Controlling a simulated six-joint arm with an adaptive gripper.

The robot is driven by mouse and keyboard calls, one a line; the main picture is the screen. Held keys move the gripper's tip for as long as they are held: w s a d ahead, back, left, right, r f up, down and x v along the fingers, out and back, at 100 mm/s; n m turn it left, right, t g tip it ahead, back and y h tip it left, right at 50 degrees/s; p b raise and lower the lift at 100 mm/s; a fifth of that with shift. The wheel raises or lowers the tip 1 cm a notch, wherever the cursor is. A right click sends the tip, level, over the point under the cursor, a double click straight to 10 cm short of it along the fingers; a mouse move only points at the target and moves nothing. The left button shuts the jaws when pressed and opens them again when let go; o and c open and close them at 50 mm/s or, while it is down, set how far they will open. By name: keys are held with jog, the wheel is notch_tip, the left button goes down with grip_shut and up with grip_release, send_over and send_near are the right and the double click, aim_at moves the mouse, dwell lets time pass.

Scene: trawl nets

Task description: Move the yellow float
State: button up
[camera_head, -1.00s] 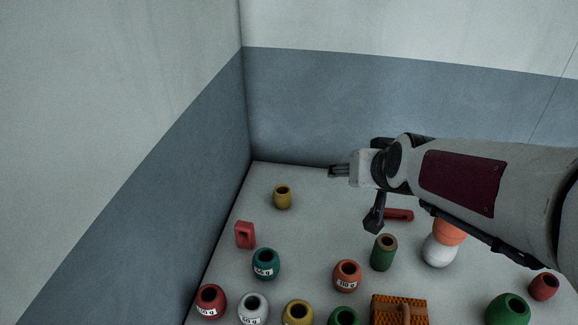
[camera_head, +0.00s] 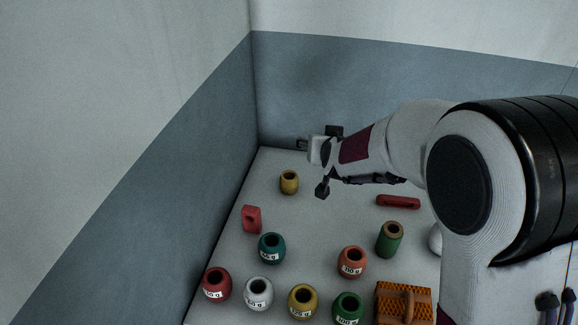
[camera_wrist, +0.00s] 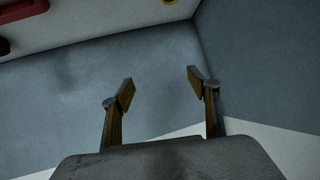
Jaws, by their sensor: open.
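A small yellow float (camera_head: 289,183) with a dark hole in its top stands upright on the floor near the back left corner. A larger yellow float (camera_head: 303,302) with a white weight label stands at the front among other floats. My gripper (camera_head: 303,143) is up near the back wall, above and slightly right of the small yellow float, and apart from it. In the wrist view my gripper (camera_wrist: 160,80) has its two fingers spread with nothing between them. A yellow rim (camera_wrist: 168,2), cut off by the top edge, shows there too.
Teal (camera_head: 271,248), orange (camera_head: 352,262), red (camera_head: 217,284) and white (camera_head: 259,292) floats stand in front. A red block (camera_head: 251,219) is near the left wall. Floor around the small yellow float is clear.

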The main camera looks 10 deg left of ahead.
jog(key=w+a+f+t, duration=0.1)
jog(key=w+a+f, duration=0.3)
jog(key=a+f, duration=0.15)
jog(key=t, duration=0.2)
send_over(289, 183)
jog(key=shift+h, duration=0.4)
jog(key=shift+s+f, duration=0.1)
jog(key=shift+f, duration=4.3)
jog(key=shift+f, duration=0.1)
jog(key=shift+f, duration=3.4)
jog(key=shift+x, duration=1.5)
